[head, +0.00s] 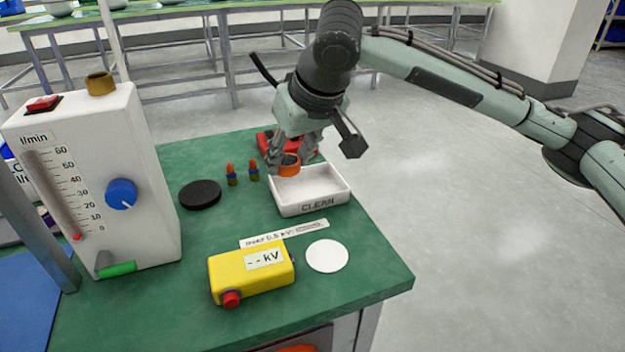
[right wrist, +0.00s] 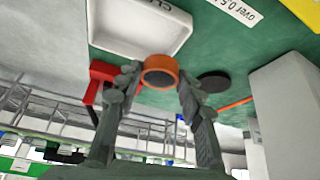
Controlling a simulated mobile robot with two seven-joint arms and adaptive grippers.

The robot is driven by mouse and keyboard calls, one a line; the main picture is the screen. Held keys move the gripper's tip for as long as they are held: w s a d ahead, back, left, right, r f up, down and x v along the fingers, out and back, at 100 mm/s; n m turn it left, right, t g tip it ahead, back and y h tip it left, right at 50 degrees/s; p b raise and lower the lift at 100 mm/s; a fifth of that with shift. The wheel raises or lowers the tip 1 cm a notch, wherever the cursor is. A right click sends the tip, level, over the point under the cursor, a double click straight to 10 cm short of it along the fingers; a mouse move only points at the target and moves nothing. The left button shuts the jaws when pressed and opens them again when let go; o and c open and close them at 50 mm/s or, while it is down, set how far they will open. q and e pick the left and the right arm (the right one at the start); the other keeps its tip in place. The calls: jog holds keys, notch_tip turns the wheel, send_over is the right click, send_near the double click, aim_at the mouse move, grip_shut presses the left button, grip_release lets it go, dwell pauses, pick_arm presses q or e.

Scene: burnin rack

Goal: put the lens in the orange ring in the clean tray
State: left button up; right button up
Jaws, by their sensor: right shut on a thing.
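The lens in the orange ring (head: 289,166) is between the fingertips of my right gripper (head: 292,158), which is shut on it. In the right wrist view the orange ring (right wrist: 160,71) sits between the two fingertips (right wrist: 158,80), its round face dark. The white clean tray (head: 309,206), marked CLEAN, stands on the green bench. In the head view the ring overlaps the tray's far left part; its exact height above the tray is hard to tell. My left gripper is not in view.
A red object (head: 266,141) lies behind the gripper. Two small orange-tipped bottles (head: 231,175) and a black disc (head: 200,194) are left of the tray. A yellow kV meter (head: 250,273), a white disc (head: 327,256) and a label strip lie in front. A flowmeter box (head: 100,180) stands left.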

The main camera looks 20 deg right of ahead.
aim_at(306, 190)
jog(key=d+f, duration=0.1)
jog(key=d, duration=0.1)
jog(key=w+d+f, duration=0.1)
jog(key=d, duration=0.1)
jog(key=shift+f, duration=0.35)
notch_tip(306, 190, down, 3)
jog(key=shift+f, duration=0.4)
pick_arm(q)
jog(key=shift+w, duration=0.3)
pick_arm(e)
jog(key=shift+f, duration=0.2)
jog(key=o, duration=0.7)
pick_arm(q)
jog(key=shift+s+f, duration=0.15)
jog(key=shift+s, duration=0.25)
pick_arm(e)
jog(key=shift+o, duration=0.5)
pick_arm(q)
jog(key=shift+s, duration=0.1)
pick_arm(e)
jog(key=shift+r, duration=0.1)
